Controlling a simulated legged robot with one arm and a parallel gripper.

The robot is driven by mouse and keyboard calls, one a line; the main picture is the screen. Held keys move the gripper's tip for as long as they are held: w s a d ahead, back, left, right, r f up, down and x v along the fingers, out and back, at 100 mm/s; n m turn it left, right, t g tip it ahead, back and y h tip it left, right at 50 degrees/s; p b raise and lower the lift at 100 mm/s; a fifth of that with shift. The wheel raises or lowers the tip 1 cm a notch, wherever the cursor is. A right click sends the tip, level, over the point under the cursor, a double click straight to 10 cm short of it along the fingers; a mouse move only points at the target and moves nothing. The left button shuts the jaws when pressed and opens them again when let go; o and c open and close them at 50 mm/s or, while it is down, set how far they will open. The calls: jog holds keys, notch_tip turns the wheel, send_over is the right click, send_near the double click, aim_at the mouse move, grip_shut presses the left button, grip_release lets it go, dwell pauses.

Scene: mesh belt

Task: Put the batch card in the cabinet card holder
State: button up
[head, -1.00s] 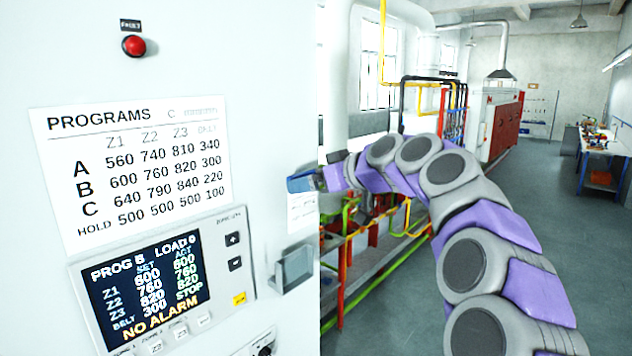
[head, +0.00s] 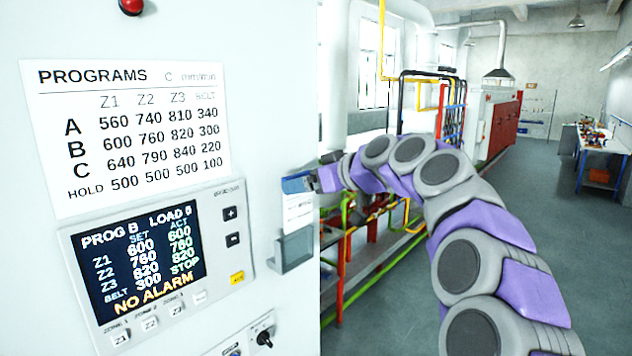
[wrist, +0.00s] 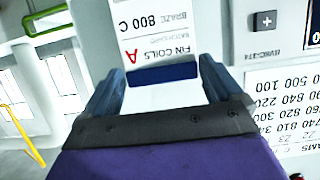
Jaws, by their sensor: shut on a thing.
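My gripper (head: 303,184) is at the cabinet's right edge and is shut on the batch card (head: 298,212). The card is white with a dark blue band and hangs down from the jaws. In the wrist view the card (wrist: 160,38) shows "FIN COILS", a red A and "BRAZE 800 C", with the band between the fingertips (wrist: 158,76). The grey card holder (head: 292,252) is on the cabinet face just below. The card's lower end is at the holder's top opening; I cannot tell whether it is inside. The holder is not clear in the wrist view.
The cabinet face carries a PROGRAMS sheet (head: 128,135) and a control panel (head: 150,255) with a screen, buttons and a knob left of the holder. Coloured pipes (head: 370,235) stand behind my arm. The floor at right is open.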

jog(key=shift+s+a+b, duration=0.1)
jog(key=shift+a+b, duration=0.15)
jog(key=shift+b, duration=0.1)
dwell(2.1)
jog(key=shift+a, duration=0.1)
